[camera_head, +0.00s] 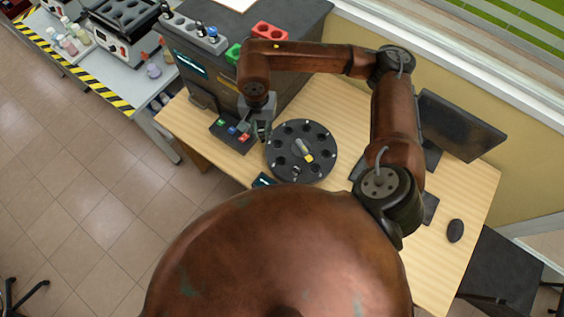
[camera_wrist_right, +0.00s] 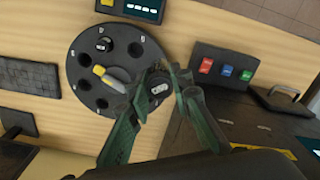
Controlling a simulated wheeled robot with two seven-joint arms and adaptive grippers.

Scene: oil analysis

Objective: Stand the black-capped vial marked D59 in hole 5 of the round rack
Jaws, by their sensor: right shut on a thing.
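The round rack (camera_head: 286,172) is a black disc with a ring of dark holes, lying on the wooden table. It also shows in the wrist view (camera_wrist_right: 85,97). A grey and yellow piece (camera_head: 305,152) stands at its middle. A dark capped vial (camera_wrist_right: 103,45) sits in one hole. My right gripper (camera_head: 263,130) is at the rack's left edge. In the wrist view its fingers are shut on a dark-capped vial (camera_wrist_right: 158,88) with a pale mark on top, over the rack's edge. I cannot read the mark or the hole numbers. My left gripper is out of view.
A panel with red, blue and green buttons (camera_head: 232,132) is close beside my gripper. A dark cabinet (camera_head: 203,88) bears red (camera_head: 270,31) and green blocks and a grey holder. A monitor (camera_head: 458,125) and mouse (camera_head: 455,230) are at right.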

